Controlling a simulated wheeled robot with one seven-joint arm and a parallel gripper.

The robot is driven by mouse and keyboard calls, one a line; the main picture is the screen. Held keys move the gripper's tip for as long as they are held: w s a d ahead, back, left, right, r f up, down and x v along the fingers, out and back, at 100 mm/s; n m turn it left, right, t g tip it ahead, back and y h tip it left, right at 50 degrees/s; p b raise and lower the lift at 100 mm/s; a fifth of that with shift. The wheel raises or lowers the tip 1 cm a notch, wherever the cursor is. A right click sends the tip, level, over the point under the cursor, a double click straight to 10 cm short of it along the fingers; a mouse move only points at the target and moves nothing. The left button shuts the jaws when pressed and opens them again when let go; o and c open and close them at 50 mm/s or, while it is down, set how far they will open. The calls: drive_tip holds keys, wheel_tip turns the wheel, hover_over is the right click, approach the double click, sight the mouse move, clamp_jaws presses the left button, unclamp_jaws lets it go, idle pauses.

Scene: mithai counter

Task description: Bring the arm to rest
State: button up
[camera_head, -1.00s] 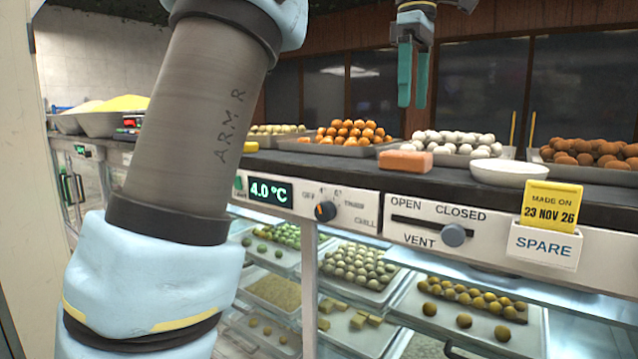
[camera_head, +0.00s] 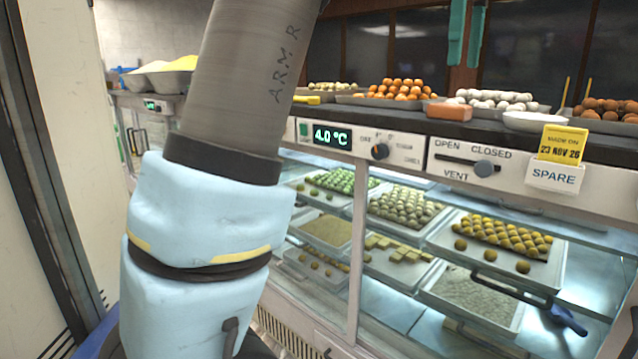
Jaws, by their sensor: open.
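My gripper (camera_head: 467,50) shows only by its two green fingers at the top edge, right of centre. The fingers are apart with nothing between them, so it is open and empty. They hang above and behind the counter's front edge, clear of the sweets. My arm (camera_head: 245,85), a grey link marked "ARM R" with light blue covers, rises through the left half of the view. The gripper's body and the upper arm are out of the picture.
The dark counter top (camera_head: 388,113) bears trays of orange (camera_head: 398,90), white and brown sweets, an orange block (camera_head: 449,113) and a white bowl (camera_head: 535,122). Below are a vent slider (camera_head: 484,169), a knob (camera_head: 379,151) and a glass case of sweets. A pale panel (camera_head: 65,120) stands close at left.

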drive_tip(key=w+a+f+m, duration=0.3)
drive_tip(key=a+f, duration=0.5)
drive_tip(key=f, duration=0.3)
drive_tip(key=w+a+f+m, duration=0.2)
drive_tip(key=w+a+f, duration=0.2)
drive_tip(key=a+f, duration=0.45)
drive_tip(key=s+a+f+m, duration=0.2)
drive_tip(key=s+a+f, duration=0.3)
drive_tip(key=a+f, duration=0.2)
drive_tip(key=s+a+f+m+t, duration=0.1)
drive_tip(key=s+a+f+m, duration=0.2)
drive_tip(key=s+a+f, duration=0.3)
wheel_tip(320, 180, down, 5)
drive_tip(key=shift+s+a+r+t, duration=0.15)
drive_tip(key=shift+a+t, duration=0.15)
drive_tip(key=shift+a, duration=0.05)
